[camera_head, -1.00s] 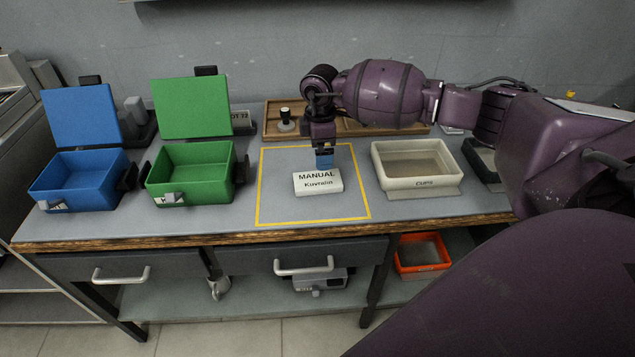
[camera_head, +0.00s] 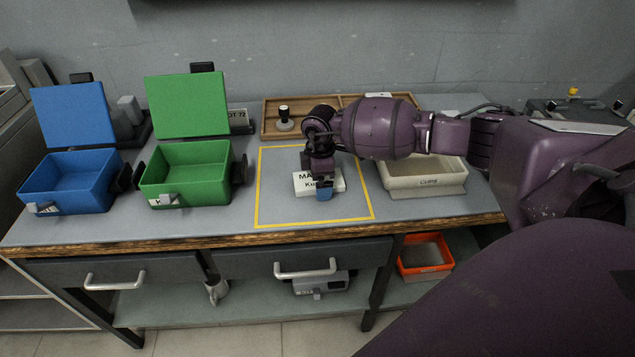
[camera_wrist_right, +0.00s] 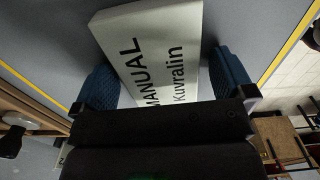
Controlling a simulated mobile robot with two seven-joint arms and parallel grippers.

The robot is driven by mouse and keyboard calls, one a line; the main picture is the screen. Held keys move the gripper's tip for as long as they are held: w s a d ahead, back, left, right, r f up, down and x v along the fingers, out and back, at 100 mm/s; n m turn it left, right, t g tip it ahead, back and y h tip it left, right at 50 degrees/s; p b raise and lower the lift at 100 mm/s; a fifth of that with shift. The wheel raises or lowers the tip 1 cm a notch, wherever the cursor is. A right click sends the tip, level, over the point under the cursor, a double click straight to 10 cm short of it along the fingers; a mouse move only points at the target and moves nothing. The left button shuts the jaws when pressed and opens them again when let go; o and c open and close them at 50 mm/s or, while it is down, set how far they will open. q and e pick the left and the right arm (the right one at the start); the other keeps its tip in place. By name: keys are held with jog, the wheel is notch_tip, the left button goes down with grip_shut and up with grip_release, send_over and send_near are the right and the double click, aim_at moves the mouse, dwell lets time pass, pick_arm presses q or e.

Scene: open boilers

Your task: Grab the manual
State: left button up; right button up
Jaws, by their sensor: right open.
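The manual (camera_head: 304,187) is a small white block labelled "MANUAL Kuvralin", lying inside the yellow square on the table. My right gripper (camera_head: 323,190) is over it in the head view and hides its right part. In the right wrist view the manual (camera_wrist_right: 158,48) lies between the two blue fingers of my right gripper (camera_wrist_right: 165,85). The fingers are open, one on each side of the manual. I cannot tell whether they touch it. My left gripper is not in view.
A blue open box (camera_head: 70,190) and a green open box (camera_head: 186,188) stand to the left. A wooden tray (camera_head: 275,105) lies at the back. The yellow square's left part is free.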

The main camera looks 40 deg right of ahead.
jog(key=shift+r, duration=0.1)
jog(key=c, duration=1)
